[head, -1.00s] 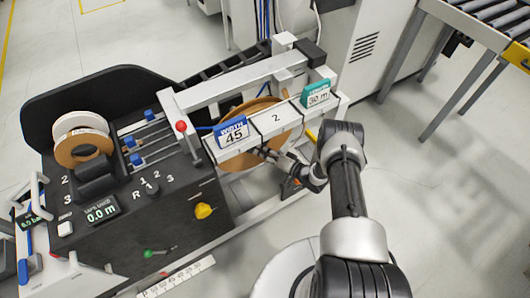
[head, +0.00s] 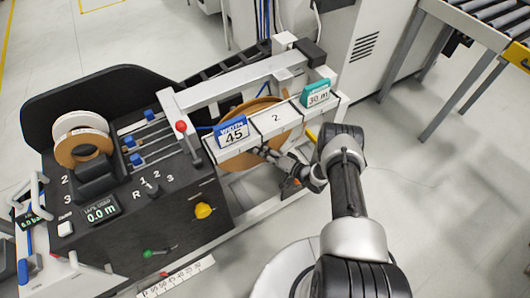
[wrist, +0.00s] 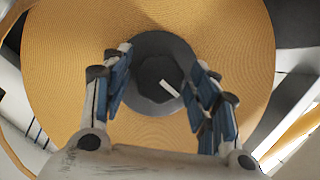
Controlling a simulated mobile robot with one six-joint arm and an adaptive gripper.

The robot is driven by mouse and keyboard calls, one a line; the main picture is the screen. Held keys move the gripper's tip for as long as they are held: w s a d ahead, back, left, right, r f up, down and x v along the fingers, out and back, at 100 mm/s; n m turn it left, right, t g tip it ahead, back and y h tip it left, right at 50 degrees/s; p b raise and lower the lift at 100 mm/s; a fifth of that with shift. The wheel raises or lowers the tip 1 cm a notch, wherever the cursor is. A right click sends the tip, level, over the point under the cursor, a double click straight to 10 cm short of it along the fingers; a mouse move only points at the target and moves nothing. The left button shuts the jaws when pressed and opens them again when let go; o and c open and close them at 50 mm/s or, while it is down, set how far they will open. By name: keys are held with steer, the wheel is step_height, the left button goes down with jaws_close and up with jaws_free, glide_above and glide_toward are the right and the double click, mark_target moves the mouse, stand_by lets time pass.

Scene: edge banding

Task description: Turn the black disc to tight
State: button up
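The black disc (wrist: 155,62) sits at the centre of a large tan coil (wrist: 65,45) in the wrist view. It has a darker hub with a short white mark (wrist: 168,89) pointing to the lower right. My gripper (wrist: 160,82) is open, its two blue-padded fingers on either side of the hub, apart from each other. I cannot tell whether the pads touch the disc. In the head view my gripper (head: 262,152) reaches in at the coil (head: 256,180) beneath the white frame; the disc is hidden there.
A white beam carries a blue "45" sign (head: 233,133) and a teal "30 m" sign (head: 316,95) just above my gripper. A dark control panel with a yellow knob (head: 204,210) stands to the left. A roller conveyor (head: 468,30) is at the upper right.

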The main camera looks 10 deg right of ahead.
steer(key=shift+o, duration=0.2)
steer(key=v, duration=1.2)
stand_by(0.4)
